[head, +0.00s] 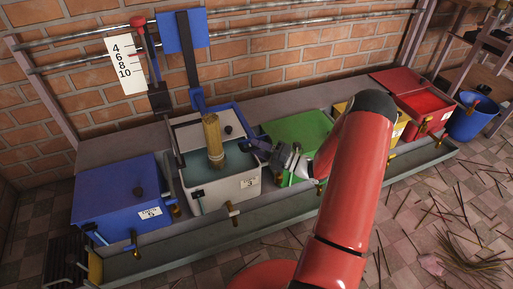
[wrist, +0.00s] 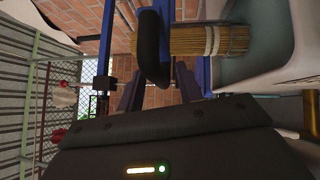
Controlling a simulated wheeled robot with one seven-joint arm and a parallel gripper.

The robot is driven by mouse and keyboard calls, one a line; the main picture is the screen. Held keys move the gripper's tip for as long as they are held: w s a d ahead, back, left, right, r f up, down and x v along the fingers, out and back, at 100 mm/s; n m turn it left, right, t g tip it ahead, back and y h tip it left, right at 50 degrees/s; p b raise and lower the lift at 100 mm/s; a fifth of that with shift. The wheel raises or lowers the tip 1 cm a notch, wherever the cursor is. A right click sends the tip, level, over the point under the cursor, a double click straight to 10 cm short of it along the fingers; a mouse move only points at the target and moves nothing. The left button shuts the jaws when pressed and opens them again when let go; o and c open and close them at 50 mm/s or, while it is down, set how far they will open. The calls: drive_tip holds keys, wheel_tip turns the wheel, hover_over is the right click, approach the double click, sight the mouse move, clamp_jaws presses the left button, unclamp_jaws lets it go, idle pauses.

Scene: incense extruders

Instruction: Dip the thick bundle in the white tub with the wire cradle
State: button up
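The thick bundle (head: 213,140) of tan sticks stands nearly upright in the white tub (head: 235,190), its lower end at the teal liquid. It also shows lying sideways across the upper right of the wrist view (wrist: 190,41), with a pale band around it. The white tub's wall shows there too (wrist: 285,75). My gripper (head: 250,148) is just right of the bundle, over the tub's right side. In the wrist view its dark fingers (wrist: 158,88) are apart with nothing between them. A black rounded piece (wrist: 152,48) overlaps the bundle's end; I cannot tell whether it belongs to the wire cradle.
A blue tub (head: 120,195) stands left of the white one; green (head: 300,130), yellow and red (head: 425,105) tubs stand right. A blue bucket (head: 470,118) is at the far right. A grey trough runs along the front. Loose sticks litter the right floor.

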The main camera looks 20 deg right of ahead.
drive_tip(key=shift+w+a, duration=0.3)
clamp_jaws()
